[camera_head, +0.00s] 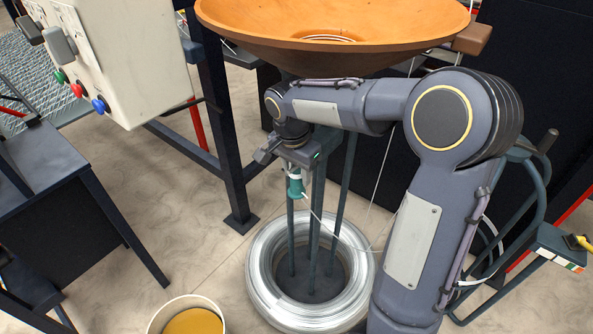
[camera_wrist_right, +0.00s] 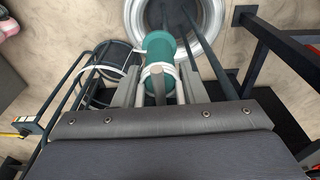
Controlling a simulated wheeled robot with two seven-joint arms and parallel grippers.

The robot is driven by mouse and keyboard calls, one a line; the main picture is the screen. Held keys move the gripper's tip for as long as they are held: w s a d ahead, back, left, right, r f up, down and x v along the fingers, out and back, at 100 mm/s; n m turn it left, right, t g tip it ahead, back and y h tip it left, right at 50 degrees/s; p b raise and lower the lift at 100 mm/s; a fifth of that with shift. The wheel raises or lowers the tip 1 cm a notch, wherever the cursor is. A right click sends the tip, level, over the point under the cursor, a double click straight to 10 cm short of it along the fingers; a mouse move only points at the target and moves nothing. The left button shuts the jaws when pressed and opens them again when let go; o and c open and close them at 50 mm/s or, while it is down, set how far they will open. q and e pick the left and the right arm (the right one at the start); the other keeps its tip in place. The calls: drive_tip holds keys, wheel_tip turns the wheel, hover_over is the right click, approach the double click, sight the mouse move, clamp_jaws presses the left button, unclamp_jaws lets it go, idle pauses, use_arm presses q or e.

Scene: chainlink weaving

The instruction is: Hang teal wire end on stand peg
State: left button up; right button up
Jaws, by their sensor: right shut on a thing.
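My right gripper (camera_head: 293,172) hangs above the wire coil and points down. It is shut on the teal wire end (camera_head: 295,187), a short teal sleeve with a white band. In the right wrist view the teal wire end (camera_wrist_right: 160,47) sticks out beyond the fingers of the gripper (camera_wrist_right: 157,88). A thin pale wire runs from it down and to the right, past my arm. A dark green stand (camera_head: 319,195) with several uprights rises inside the coil, just behind the gripper. I cannot tell which part is the peg. My left gripper is not in view.
A silver wire coil (camera_head: 262,276) lies on the floor around the stand. An orange-brown bowl (camera_head: 330,45) overhangs my right forearm. A bucket (camera_head: 160,317) stands at the front, a dark table (camera_head: 45,170) at left. A green tubular frame (camera_head: 535,190) is at right.

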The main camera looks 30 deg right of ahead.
drive_tip(key=shift+f, duration=0.15)
drive_tip(key=shift+f+b, duration=0.75)
idle(0.3)
drive_tip(key=o, duration=1.1)
